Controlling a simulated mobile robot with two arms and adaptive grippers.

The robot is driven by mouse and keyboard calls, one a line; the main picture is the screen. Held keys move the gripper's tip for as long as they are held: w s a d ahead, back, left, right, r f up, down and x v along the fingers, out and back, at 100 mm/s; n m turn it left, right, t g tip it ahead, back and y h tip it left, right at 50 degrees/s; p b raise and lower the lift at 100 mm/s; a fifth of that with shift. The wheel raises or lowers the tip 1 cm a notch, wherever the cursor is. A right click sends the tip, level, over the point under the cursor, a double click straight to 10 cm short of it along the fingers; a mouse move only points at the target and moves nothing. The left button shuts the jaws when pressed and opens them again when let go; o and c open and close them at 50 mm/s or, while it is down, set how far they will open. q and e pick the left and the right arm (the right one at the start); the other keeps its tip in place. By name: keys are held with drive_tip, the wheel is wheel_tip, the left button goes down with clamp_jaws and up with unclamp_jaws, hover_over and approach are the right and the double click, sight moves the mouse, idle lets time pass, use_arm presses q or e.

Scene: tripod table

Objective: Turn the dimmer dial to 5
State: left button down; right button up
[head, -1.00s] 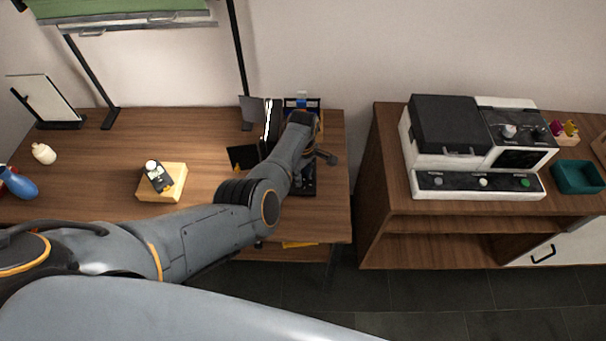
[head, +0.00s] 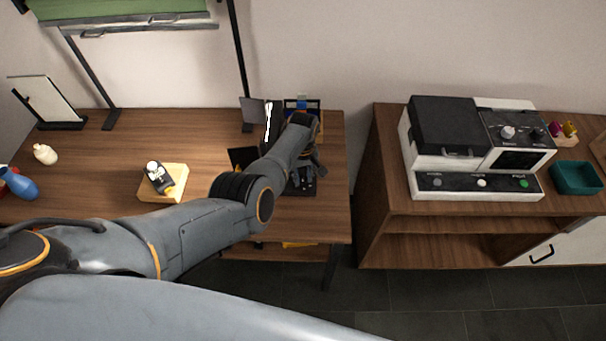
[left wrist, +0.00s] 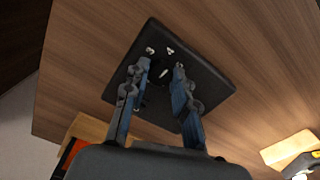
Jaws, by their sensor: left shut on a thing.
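The dimmer is a dark square box (left wrist: 208,72) with small white numerals on its face, seen in the left wrist view. Two of them, which look like 3 and 4, show beyond my fingertips. My left gripper (left wrist: 162,76) is shut on the dark dial (left wrist: 158,93) at the box's middle, one finger on each side. A white pointer mark shows between the fingertips; the other numerals are hidden, so I cannot read the exact setting. In the head view the dimmer box (head: 303,187) lies at the table's right end, partly covered by my left gripper (head: 309,170).
The wooden table (head: 120,135) also bears a yellow block (head: 175,188) with a small device, a blue vase (head: 20,184) and a dark upright stand (head: 272,125) close to my left arm. A cabinet with a white-and-black machine (head: 470,150) stands to the right, across a gap.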

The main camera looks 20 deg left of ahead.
sight(303, 179)
use_arm(q)
drive_tip(key=m, duration=0.4)
drive_tip(key=shift+m, duration=0.3)
drive_tip(key=shift+m+p, duration=0.3)
drive_tip(key=shift+m, duration=1.6)
drive_tip(key=c, duration=1.1)
unclamp_jaws()
drive_tip(key=shift+o, duration=0.2)
drive_tip(key=shift+r, duration=0.1)
wheel_tip(303, 179, up, 12)
drive_tip(key=shift+s+f, duration=0.1)
drive_tip(key=shift+f, duration=0.1)
